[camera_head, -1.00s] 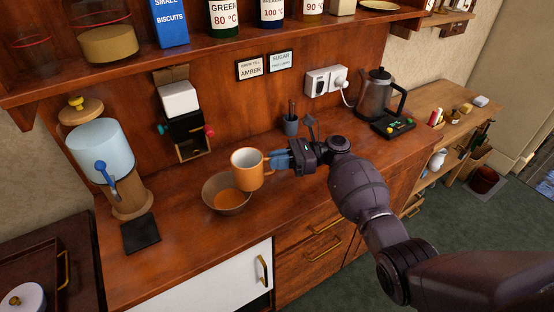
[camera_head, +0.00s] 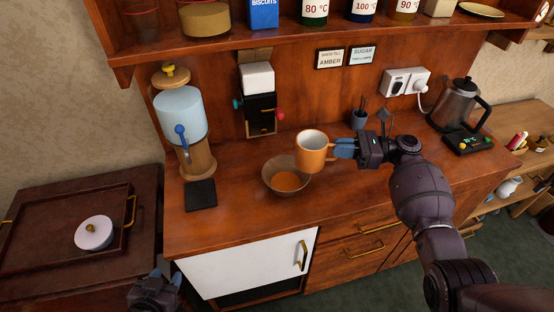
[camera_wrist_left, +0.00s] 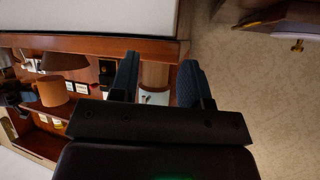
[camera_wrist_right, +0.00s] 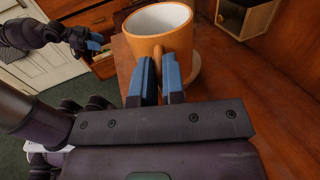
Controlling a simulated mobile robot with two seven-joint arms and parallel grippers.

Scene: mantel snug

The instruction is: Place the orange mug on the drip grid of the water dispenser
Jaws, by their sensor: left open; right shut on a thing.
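The orange mug (camera_head: 311,155) is held upright above the right rim of a bowl by my right gripper (camera_head: 343,149), which is shut on the handle. The mug (camera_wrist_right: 158,40) fills the top middle of the right wrist view. The water dispenser (camera_head: 181,115) stands to the left, with a clear tank, a blue tap and a wooden base. Its dark drip grid (camera_head: 201,195) lies on the counter below the tap and is bare. My left gripper (camera_head: 170,278) is open and empty, low in front of the counter; its fingers (camera_wrist_left: 158,80) show apart in the left wrist view.
A brown bowl (camera_head: 287,176) with amber contents stands between the mug and the drip grid. A kettle (camera_head: 456,103) stands at right.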

